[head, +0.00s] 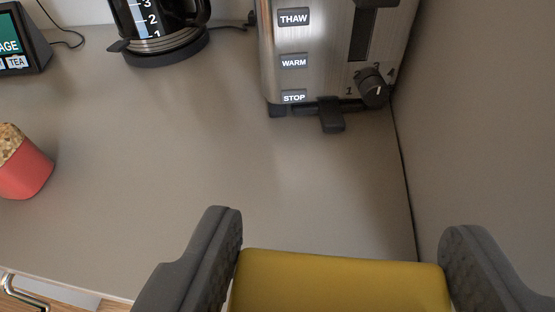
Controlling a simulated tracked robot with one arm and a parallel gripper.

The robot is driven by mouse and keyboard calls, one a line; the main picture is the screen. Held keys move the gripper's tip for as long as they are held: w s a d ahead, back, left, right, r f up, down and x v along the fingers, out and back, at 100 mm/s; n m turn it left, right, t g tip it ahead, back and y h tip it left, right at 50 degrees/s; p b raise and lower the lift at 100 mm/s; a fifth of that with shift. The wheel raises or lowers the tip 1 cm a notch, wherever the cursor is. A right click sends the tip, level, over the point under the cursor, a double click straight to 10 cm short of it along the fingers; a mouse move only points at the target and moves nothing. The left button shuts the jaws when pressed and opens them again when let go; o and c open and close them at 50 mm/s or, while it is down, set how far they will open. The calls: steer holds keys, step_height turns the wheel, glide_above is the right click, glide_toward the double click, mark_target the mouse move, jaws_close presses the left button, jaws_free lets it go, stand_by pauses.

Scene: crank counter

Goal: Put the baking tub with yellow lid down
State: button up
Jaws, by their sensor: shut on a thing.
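The yellow lid of the baking tub (340,282) shows at the bottom of the head view, cut off by the lower edge. My gripper (342,255) has one grey finger on each side of it and is shut on the tub. The tub's body below the lid is out of view. The lid covers part of the grey counter (200,160), and I cannot tell whether the tub touches the counter or is above it.
A steel toaster (285,80) with a dial stands at the back, right of centre. A kettle (165,40) is at the back left. A dark display box (20,45) and a red cup (22,172) are at the left. A wall (475,110) bounds the right. The middle counter is clear.

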steer(key=w+a+f+b, duration=0.1)
steer(key=w+f, duration=0.1)
steer(key=w, duration=0.5)
steer(key=w+a+f, duration=0.2)
steer(key=w+f, duration=0.1)
steer(key=w, duration=0.4)
steer(key=shift+w+b, duration=0.15)
steer(key=shift+b, duration=0.2)
steer(key=shift+a, duration=0.1)
steer(key=o, duration=1.5)
steer(key=shift+p+v, duration=0.35)
steer(key=shift+v, duration=5.65)
steer(key=shift+a, duration=0.15)
